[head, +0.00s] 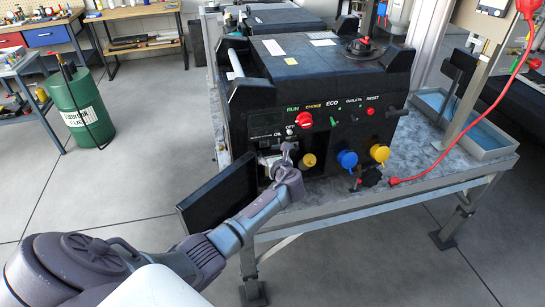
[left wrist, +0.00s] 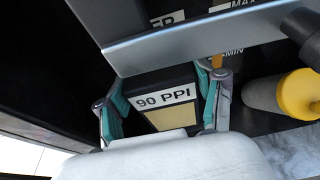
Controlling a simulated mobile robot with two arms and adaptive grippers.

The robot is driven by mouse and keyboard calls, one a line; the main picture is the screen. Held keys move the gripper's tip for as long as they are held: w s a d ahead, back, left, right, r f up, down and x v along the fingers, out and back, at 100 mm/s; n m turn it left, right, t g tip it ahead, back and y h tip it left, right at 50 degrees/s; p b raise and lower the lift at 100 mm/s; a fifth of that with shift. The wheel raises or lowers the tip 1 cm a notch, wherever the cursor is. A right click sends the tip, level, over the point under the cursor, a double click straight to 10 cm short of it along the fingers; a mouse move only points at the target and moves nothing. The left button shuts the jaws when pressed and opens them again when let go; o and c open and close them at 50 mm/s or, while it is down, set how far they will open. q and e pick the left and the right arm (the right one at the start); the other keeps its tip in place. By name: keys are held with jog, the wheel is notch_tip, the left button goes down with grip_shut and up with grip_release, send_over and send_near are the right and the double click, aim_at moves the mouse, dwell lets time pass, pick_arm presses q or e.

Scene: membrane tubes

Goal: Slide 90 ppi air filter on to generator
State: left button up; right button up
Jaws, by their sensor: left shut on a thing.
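The generator (head: 330,75) is a large black box on a grey metal-framed table (head: 430,150). A black panel (head: 218,193) hangs open at its front lower left, beside a recess. My left gripper (head: 284,163) is at this recess. In the left wrist view its two teal-padded fingers (left wrist: 163,85) are shut on a dark air filter (left wrist: 160,85) labelled "90 PPI", with a tan lower part. The filter is just below a grey bar on the generator front (left wrist: 200,38); I cannot tell whether they touch. In the head view the filter cannot be made out. My right gripper is not in view.
A yellow knob (left wrist: 298,95) is close to the right of my gripper. A blue cap (head: 347,158) and another yellow cap (head: 380,153) are farther right on the front. A red cable (head: 470,110) hangs at the right. A green barrel (head: 80,110) stands at the left on open floor.

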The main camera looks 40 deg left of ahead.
pick_arm(q)
jog(key=o, duration=1.2)
jog(key=v, duration=1.2)
jog(key=s+d+f+n+g+h+b, duration=0.1)
jog(key=s+d+f+n+h, duration=0.3)
jog(key=f, duration=0.8)
jog(key=s+a+f+n+g+h+b, duration=0.1)
jog(key=s+f+g, duration=0.1)
jog(key=s+f, duration=0.65)
jog(key=s+d+f+n+g+h, duration=0.1)
jog(key=s+d+f+n+h, duration=0.15)
jog(key=f, duration=1.15)
jog(key=s+d+f+n+g+h, duration=0.1)
jog(key=s+f+n, duration=0.4)
jog(key=s, duration=0.6)
jog(key=s+d+f+n+g+h+b, duration=0.1)
jog(key=s+f+n, duration=0.4)
jog(key=s, duration=0.7)
jog(key=s+d+f+n+g+h+b, duration=0.1)
jog(key=s+d+f+n+g, duration=0.1)
jog(key=s+f+n, duration=0.4)
jog(key=shift+s+d+f+h, duration=0.1)
jog(key=shift+s+d+f, duration=0.3)
jog(key=shift+s, duration=0.7)
jog(key=shift+s+d+f+h, duration=0.15)
jog(key=shift+s+f, duration=0.5)
jog(key=shift+s, duration=0.4)
jog(key=shift+s+d+f+h, duration=0.1)
jog(key=shift+s+d+f, duration=0.3)
jog(key=shift+s, duration=0.7)
